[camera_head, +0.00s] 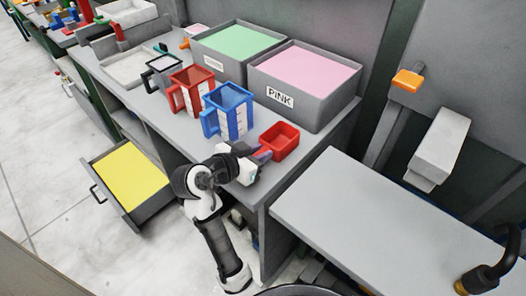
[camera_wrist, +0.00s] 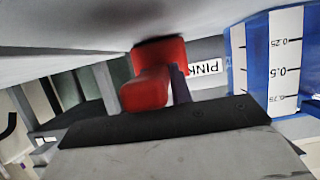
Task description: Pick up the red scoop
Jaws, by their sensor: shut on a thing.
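The red scoop (camera_head: 281,138) is a small open red box near the right end of the grey workbench, in front of the PINK bin. Its handle side points toward my arm. My gripper (camera_head: 261,154) is at that side, shut on the scoop's handle. In the wrist view, which is upside down, the red scoop (camera_wrist: 147,88) fills the upper middle, with one dark finger beside its handle. The other finger is hidden. I cannot tell whether the scoop touches the bench.
A blue measuring jug (camera_head: 229,110) stands close left of the scoop, with a red jug (camera_head: 190,92) beyond it. The PINK bin (camera_head: 318,104) and a green-filled bin (camera_head: 225,65) stand behind. A yellow-filled drawer (camera_head: 128,178) is open at left. A bare grey table (camera_head: 370,215) lies right.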

